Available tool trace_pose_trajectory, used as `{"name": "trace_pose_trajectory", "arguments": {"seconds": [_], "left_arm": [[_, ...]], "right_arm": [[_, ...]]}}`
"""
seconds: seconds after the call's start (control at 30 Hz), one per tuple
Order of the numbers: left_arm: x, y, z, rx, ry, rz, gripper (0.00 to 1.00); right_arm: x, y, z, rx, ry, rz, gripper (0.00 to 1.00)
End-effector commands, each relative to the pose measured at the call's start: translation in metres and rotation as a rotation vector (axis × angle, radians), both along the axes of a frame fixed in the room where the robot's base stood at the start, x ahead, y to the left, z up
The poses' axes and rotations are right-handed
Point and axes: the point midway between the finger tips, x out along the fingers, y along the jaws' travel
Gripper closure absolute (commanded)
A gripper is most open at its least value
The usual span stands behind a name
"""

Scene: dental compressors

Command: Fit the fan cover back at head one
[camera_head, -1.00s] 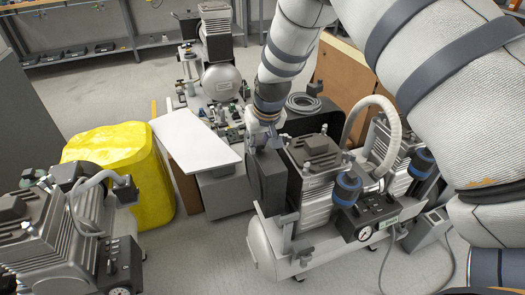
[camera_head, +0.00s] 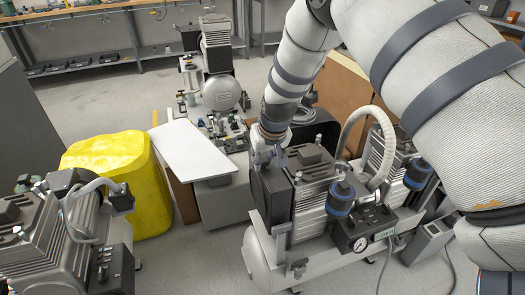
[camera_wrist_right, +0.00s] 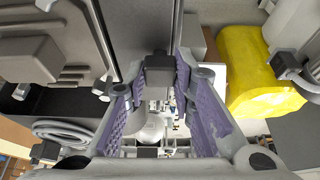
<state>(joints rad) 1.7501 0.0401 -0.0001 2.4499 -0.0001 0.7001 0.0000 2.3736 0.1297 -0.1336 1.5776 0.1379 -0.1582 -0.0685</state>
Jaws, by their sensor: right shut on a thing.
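The fan cover (camera_head: 271,192) is a dark grey box, upright at the left end of the nearer finned head (camera_head: 312,195) of the twin-head compressor. It appears close against that head; whether it is fully seated I cannot tell. My right gripper (camera_head: 268,152) is above the cover, shut on its top. In the right wrist view the purple-padded fingers (camera_wrist_right: 160,95) are on either side of a small dark block (camera_wrist_right: 160,74) at the cover's edge, with the cover's dark face (camera_wrist_right: 128,30) beyond. The cover's inner side is hidden. My left gripper is not in view.
The compressor's tank (camera_head: 262,262), gauge (camera_head: 360,244), blue-banded filter (camera_head: 341,197) and pale hose (camera_head: 352,125) are close by. A white board (camera_head: 190,150) and yellow covered bin (camera_head: 120,180) stand left. Another compressor (camera_head: 65,240) is front left. Floor between is clear.

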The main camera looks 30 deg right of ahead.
Motion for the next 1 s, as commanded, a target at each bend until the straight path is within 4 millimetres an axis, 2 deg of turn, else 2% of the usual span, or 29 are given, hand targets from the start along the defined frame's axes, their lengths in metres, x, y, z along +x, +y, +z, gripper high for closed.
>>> {"name": "trace_pose_trajectory", "arguments": {"seconds": [0.03,1.0], "left_arm": [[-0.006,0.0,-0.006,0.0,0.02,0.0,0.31],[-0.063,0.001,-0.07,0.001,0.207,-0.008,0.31]], "right_arm": [[-0.001,0.0,-0.013,0.0,0.008,-0.001,1.0],[-0.001,0.0,-0.138,0.0,0.006,-0.001,1.0]]}}
